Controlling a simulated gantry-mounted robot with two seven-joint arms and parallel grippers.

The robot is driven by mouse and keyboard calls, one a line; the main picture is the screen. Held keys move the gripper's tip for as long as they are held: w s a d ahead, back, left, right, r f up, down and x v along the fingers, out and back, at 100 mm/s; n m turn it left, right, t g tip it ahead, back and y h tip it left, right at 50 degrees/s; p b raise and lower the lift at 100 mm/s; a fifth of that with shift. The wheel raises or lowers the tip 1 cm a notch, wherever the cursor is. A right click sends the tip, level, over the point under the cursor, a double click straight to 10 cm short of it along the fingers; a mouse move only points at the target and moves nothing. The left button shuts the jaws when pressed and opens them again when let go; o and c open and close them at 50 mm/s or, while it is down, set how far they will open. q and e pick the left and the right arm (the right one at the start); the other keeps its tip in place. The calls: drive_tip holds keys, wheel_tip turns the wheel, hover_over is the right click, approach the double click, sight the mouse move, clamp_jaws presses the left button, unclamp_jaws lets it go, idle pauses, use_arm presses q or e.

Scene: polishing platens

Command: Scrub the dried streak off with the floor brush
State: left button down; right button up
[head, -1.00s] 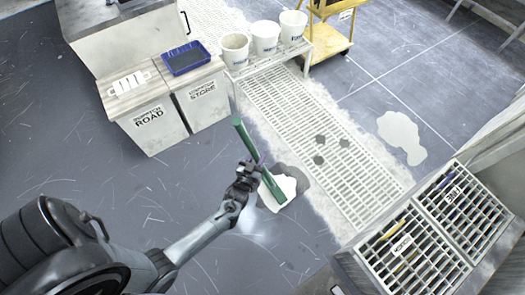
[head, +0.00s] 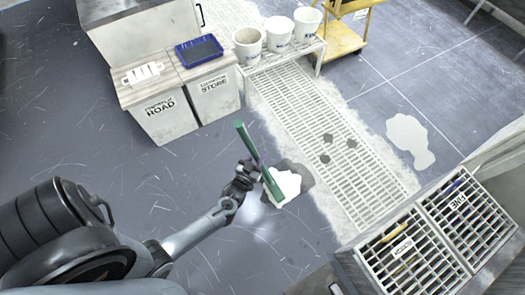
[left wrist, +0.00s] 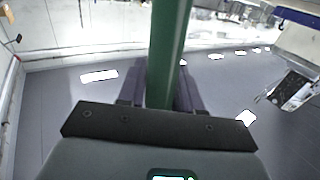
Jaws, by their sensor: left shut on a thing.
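The floor brush (head: 247,142) has a long green handle and a green lower end. It leans over the floor in the middle of the head view. My left gripper (head: 246,178) is shut around its handle, low down near the lower end. In the left wrist view the green handle (left wrist: 168,50) rises between my gripper's fingers. A white patch (head: 288,186) lies on the floor beside the brush's lower end, with a darker grey patch (head: 305,176) around its far side. I cannot tell whether the bristles touch the floor. My right gripper is not in view.
A floor grating (head: 310,110) runs past the patch on the right. A pale patch (head: 410,140) lies beyond it. Two labelled bins (head: 165,117) and several white buckets (head: 279,34) stand at the back. A bench with slotted racks (head: 465,222) is at lower right. Floor to the left is clear.

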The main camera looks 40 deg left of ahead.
use_arm(q)
drive_tip(key=shift+s+a+r, duration=0.1)
drive_tip(key=shift+s+r, duration=0.05)
drive_tip(key=shift+s, duration=0.15)
drive_tip(key=shift+s, duration=0.1)
drive_tip(key=shift+s+a+r+p, duration=0.15)
drive_tip(key=shift+s+a+p, duration=0.1)
drive_tip(key=shift+s+p, duration=0.4)
drive_tip(key=shift+s+a, duration=0.2)
drive_tip(key=shift+s, duration=0.75)
drive_tip(key=shift+w, duration=0.15)
drive_tip(key=shift+w+d+r, duration=0.1)
drive_tip(key=shift+w+d, duration=0.15)
drive_tip(key=shift+w, duration=0.55)
drive_tip(key=shift+w+d, duration=0.2)
drive_tip(key=shift+w, duration=0.6)
